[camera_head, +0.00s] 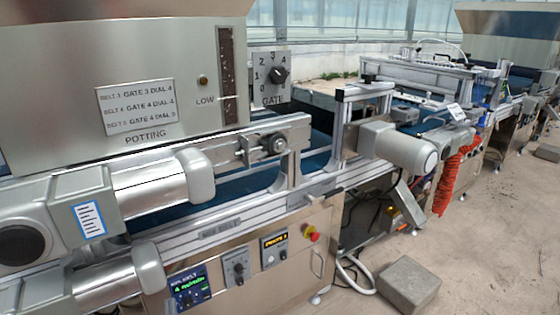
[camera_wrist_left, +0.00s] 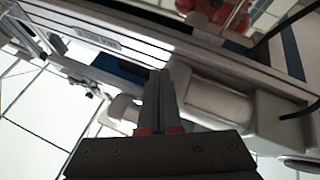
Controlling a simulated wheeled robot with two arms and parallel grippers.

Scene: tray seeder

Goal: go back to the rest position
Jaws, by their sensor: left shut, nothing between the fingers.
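In the left wrist view my left gripper (camera_wrist_left: 166,78) reaches up from the bottom centre. Its two dark fingers are pressed together with nothing between them, and red parts show at their base. A pale rail with a small label plate and a light cylinder show beyond the fingers. I cannot tell whether the fingers touch either. In the head view I cannot clearly pick out the fingers of either gripper. My right gripper is not in view.
The potting machine (camera_head: 50,110) fills the left of the head view. The gate dial (camera_head: 278,74) is beside it. A grey motor (camera_head: 395,147) sticks out over the aisle. A red emergency button (camera_head: 310,233) is on the front panel. A concrete block (camera_head: 408,284) lies on the floor.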

